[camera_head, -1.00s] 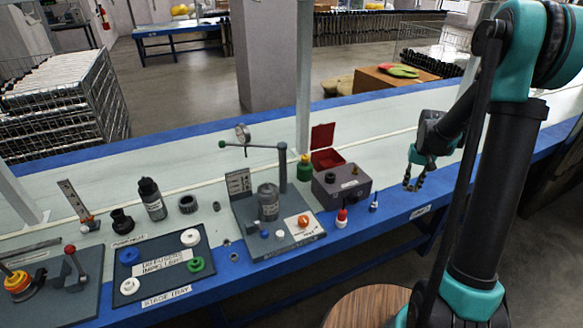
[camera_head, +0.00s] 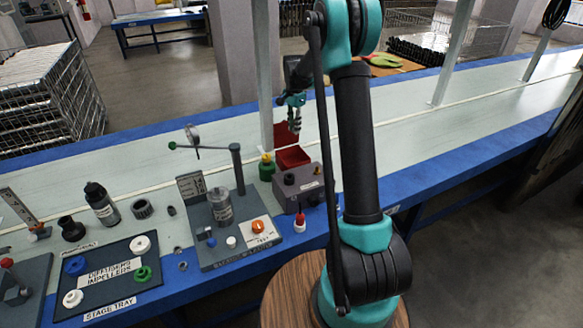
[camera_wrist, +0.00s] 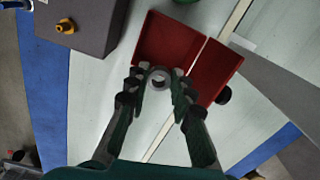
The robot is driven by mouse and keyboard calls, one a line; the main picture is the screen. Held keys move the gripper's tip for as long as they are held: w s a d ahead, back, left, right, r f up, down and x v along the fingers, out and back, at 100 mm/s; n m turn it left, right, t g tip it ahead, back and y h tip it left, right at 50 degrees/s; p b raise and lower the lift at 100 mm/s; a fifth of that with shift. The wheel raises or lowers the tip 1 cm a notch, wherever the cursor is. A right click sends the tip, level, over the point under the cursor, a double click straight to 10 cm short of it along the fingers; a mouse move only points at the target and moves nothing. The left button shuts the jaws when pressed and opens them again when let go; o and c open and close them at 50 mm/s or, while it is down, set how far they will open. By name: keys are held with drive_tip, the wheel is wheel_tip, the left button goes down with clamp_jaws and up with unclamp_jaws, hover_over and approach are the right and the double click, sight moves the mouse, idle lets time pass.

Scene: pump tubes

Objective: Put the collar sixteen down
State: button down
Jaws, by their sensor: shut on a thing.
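My gripper (camera_wrist: 158,82) is shut on a small grey ring-shaped collar (camera_wrist: 158,76), which sits between the fingertips in the wrist view. In the head view my gripper (camera_head: 294,118) hangs pointing down above the bench, near the open red box (camera_head: 293,158); the collar is too small to make out there. In the wrist view the red box (camera_wrist: 165,38) shows just beyond the fingertips, with its red lid (camera_wrist: 213,70) folded open to the right. I cannot read any number on the collar.
A grey-purple box (camera_head: 294,192) with knobs stands in front of the red box. A green bottle (camera_head: 266,168) stands at its left. The press fixture (camera_head: 222,225) and the stage tray (camera_head: 112,270) are farther left. The pale bench right of my arm (camera_head: 420,140) is clear.

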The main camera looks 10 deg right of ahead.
drive_tip(key=f, duration=0.6)
drive_tip(key=w+f+m, duration=0.1)
drive_tip(key=f, duration=0.5)
drive_tip(key=f+m, duration=0.1)
drive_tip(key=f, duration=0.6)
drive_tip(key=shift+w+a, duration=0.3)
drive_tip(key=shift+w, duration=0.05)
drive_tip(key=shift+f, duration=0.2)
drive_tip(key=c, duration=1.3)
unclamp_jaws()
drive_tip(key=shift+r, duration=0.15)
